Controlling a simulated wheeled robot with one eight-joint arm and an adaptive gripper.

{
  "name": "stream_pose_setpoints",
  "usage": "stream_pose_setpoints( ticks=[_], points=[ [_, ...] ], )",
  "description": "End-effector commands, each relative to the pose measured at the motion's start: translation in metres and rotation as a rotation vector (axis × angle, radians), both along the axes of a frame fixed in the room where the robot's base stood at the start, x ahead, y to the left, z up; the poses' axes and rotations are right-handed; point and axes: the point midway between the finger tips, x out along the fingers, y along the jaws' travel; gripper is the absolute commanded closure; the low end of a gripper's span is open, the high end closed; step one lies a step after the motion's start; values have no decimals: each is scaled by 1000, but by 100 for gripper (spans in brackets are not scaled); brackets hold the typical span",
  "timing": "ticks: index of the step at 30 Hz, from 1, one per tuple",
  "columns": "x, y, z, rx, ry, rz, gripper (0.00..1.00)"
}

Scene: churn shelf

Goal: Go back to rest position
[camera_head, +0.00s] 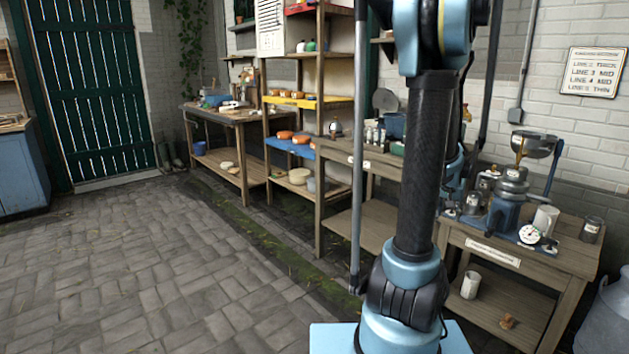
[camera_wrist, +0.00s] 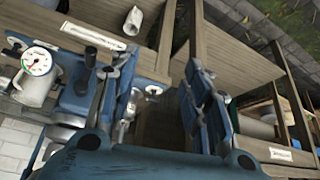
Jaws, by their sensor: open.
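In the wrist view my gripper (camera_wrist: 163,95) is open, its two blue fingers apart with nothing between them. It hangs over the gap between two wooden benches, close to the blue machine (camera_wrist: 80,95) on the left bench. In the head view my blue and black arm stands upright in the middle. My gripper cannot be made out there. The blue machine with a metal bowl also shows in the head view (camera_head: 508,208), on the right bench (camera_head: 575,262).
A white dial gauge (camera_head: 530,234), a white mug (camera_head: 545,220) and a dark jar (camera_head: 591,230) stand on the right bench. A white cup (camera_head: 470,285) is on its lower shelf. A grey can (camera_head: 607,315) stands at right. The paved floor (camera_head: 150,270) at left is clear.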

Motion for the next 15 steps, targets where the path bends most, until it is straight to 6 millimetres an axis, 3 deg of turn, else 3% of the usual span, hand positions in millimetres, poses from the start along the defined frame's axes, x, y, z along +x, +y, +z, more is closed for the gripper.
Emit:
stream_pose_setpoints(
  ticks=[1, 6, 15],
  points=[
    [-5, 18, 4, 6, 9, 26, 56],
    [-25, 68, 14, 25, 44, 106, 56],
    [-73, 147, 21, 54, 107, 249, 56]
  ],
)
